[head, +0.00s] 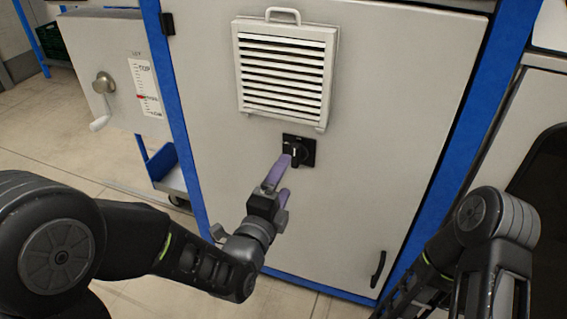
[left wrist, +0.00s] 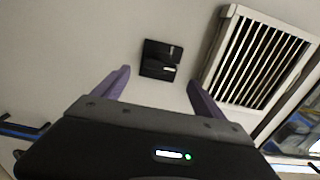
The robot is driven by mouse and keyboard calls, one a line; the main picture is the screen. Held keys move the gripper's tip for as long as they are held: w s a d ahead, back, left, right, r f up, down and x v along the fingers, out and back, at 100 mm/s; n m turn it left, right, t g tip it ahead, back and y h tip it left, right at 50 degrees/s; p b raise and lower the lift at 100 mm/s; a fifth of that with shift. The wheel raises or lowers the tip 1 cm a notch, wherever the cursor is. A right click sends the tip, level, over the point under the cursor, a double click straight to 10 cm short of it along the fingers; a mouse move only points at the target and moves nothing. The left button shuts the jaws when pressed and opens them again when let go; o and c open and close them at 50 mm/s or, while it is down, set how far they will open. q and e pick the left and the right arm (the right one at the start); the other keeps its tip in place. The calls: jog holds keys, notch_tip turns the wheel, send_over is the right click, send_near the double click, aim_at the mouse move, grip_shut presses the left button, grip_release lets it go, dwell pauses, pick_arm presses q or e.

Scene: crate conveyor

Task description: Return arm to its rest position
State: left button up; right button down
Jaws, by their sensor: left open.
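My left gripper (head: 281,178) is raised in front of the grey cabinet door, with its purple fingers just below and left of a black rotary switch (head: 299,150). In the left wrist view the fingers (left wrist: 158,88) are apart and nothing is between them. The switch (left wrist: 160,60) shows beyond the fingertips in that view, apart from them. My left arm reaches in from the left of the head view. My right arm shows at the lower right, and its gripper is not visible.
A louvred vent (head: 286,70) with a handle sits above the switch. The cabinet door (head: 370,150) has a blue frame and a black handle (head: 377,268) at lower right. A box with a crank (head: 100,122) stands at left, above a blue cart (head: 170,172).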

pick_arm(q)
jog(key=s+f+n+g+y, duration=0.1)
jog(key=s+f+n+g, duration=0.3)
jog(key=f+n, duration=0.5)
jog(key=s+f+n+g, duration=0.3)
jog(key=f+n+g, duration=0.2)
jog(key=f, duration=0.8)
jog(key=s+a+f+n+g, duration=0.3)
jog(key=s+f+n+g, duration=0.15)
jog(key=s+f, duration=0.45)
jog(key=s+a+f+n+g, duration=0.3)
jog(key=s+f+n, duration=0.2)
jog(key=s+f, duration=0.4)
notch_tip(320, 180, up, 26)
jog(key=s+d+p, duration=0.1)
jog(key=p, duration=2.5)
